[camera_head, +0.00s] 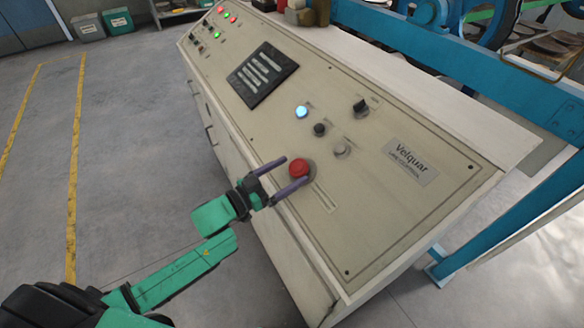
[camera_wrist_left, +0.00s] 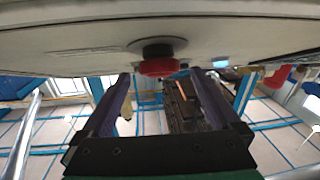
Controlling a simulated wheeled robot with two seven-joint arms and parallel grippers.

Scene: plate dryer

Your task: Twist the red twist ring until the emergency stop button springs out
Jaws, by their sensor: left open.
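The red emergency stop button (camera_head: 299,168) with its red twist ring sits on the sloped front of the beige control console (camera_head: 345,215). In the left wrist view the red button (camera_wrist_left: 159,67) hangs from a dark round collar (camera_wrist_left: 157,47) on the panel. My left gripper (camera_head: 284,174) is open, its two purple fingers reaching toward either side of the button. In the left wrist view the fingers (camera_wrist_left: 160,88) stand apart with the button centred between and just beyond their tips. I cannot tell if they touch it. My right gripper is not in view.
Near the button are a lit blue lamp (camera_head: 301,112), a dark button (camera_head: 320,129), a grey button (camera_head: 342,149) and a black selector knob (camera_head: 361,105). A dark slotted panel (camera_head: 262,74) lies further up. Blue machine framing (camera_head: 470,75) stands behind. Floor on the left is clear.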

